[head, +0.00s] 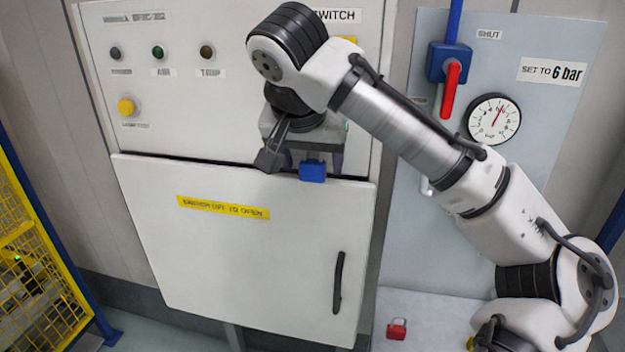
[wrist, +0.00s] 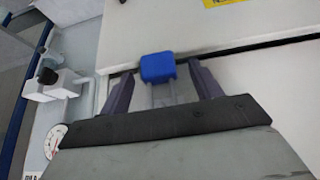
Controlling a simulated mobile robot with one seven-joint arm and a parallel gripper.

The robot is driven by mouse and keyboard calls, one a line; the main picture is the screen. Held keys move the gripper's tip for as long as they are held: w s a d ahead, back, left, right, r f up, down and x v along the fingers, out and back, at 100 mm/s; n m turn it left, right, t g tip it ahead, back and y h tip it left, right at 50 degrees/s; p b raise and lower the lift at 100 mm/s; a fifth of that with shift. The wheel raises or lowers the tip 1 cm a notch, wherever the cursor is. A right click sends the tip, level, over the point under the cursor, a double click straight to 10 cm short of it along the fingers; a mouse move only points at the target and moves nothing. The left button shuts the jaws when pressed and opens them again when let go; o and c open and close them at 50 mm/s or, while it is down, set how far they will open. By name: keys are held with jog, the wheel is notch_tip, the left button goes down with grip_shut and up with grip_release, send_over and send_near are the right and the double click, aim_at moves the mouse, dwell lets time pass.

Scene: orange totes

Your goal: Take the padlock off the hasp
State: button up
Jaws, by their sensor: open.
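A blue padlock (head: 313,172) is at the top edge of the white cabinet door (head: 255,255), below my gripper (head: 303,160). In the wrist view the blue padlock (wrist: 158,67) lies between my two open fingers, with a small gap visible on each side. Two pale shackle legs run from its body back toward my palm. The hasp itself is hidden behind my gripper and wrist. A red padlock (head: 397,329) sits apart on the light ledge at the lower right.
The cabinet's upper panel has lamps and a yellow button (head: 126,106). The door has a black handle (head: 338,283). To the right are a red-handled valve (head: 451,90) and a gauge (head: 493,120). A yellow mesh fence (head: 35,260) stands at the left.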

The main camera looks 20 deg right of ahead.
jog(key=shift+w+d+f, duration=0.2)
jog(key=shift+w+f, duration=0.05)
jog(key=shift+f, duration=0.25)
jog(key=shift+c, duration=0.4)
jog(key=c, duration=1)
